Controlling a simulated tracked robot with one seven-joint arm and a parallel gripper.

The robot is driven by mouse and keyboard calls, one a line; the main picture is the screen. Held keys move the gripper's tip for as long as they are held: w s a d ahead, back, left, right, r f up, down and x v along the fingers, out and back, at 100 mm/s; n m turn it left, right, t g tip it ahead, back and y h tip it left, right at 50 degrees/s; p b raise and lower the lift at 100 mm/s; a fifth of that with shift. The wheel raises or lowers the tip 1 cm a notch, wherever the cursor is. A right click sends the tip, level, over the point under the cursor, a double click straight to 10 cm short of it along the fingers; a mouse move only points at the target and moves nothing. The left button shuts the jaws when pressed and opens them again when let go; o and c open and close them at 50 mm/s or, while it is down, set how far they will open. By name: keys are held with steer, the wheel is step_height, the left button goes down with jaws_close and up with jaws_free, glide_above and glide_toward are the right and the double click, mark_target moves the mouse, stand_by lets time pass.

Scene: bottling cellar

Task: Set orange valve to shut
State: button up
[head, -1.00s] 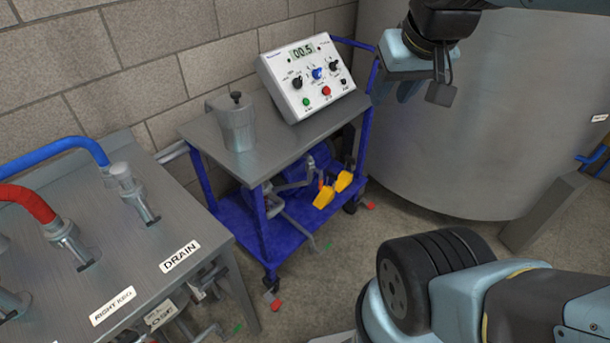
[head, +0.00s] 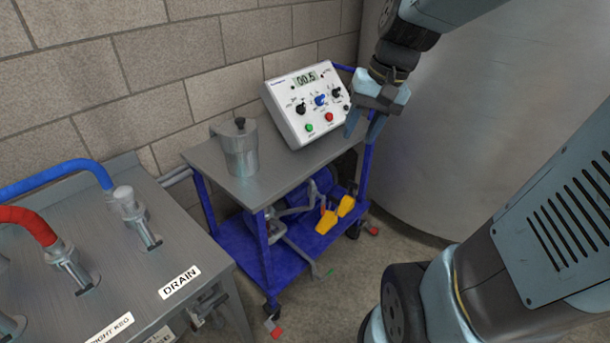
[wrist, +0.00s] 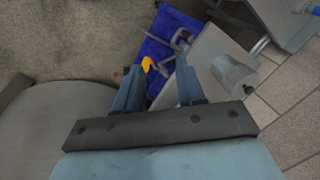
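Two yellow-orange paddle-shaped parts (head: 327,222) (head: 346,205) show low on the right side of the blue cart, near its bottom shelf. They look like handles on the pump and piping there; I cannot tell which is the orange valve or how it is set. A yellow-orange part (wrist: 147,63) also shows between my fingers in the wrist view. My gripper (head: 361,138) is open and empty, pointing down. It is above the paddles, in front of the control box's right end. In the wrist view my gripper's fingers (wrist: 160,68) are spread apart.
The cart (head: 222,228) carries a metal pot (head: 240,152) and a control box (head: 288,117) reading 00.5. A steel bench (head: 120,270) with blue and red hoses and a DRAIN label stands left. A large steel tank (head: 450,130) stands right. Floor in front of the cart is open.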

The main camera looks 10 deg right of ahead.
steer(key=w+d+f+m+g+y, duration=0.15)
steer(key=w+f+m+y, duration=0.35)
steer(key=w+f, duration=0.55)
steer(key=w+d+f+m+t+y, duration=0.1)
steer(key=w+d+f+m+y, duration=0.35)
steer(key=f, duration=0.85)
steer(key=w+d+f+m+t+y, duration=0.1)
steer(key=w+f+m+t+y, duration=0.2)
steer(key=f, duration=0.4)
steer(key=w+d+f+m+t, duration=0.2)
steer(key=w+f+m, duration=0.15)
steer(key=f, duration=0.35)
steer(key=m+t+h, duration=0.2)
steer(key=m+t, duration=0.4)
steer(key=m, duration=0.2)
glide_toward(323, 208)
steer(key=x, duration=0.7)
steer(key=f+x, duration=0.1)
steer(key=x, duration=0.2)
steer(key=shift+w+d, duration=0.15)
steer(key=shift+w, duration=0.3)
steer(key=shift+c, duration=0.4)
jaws_close()
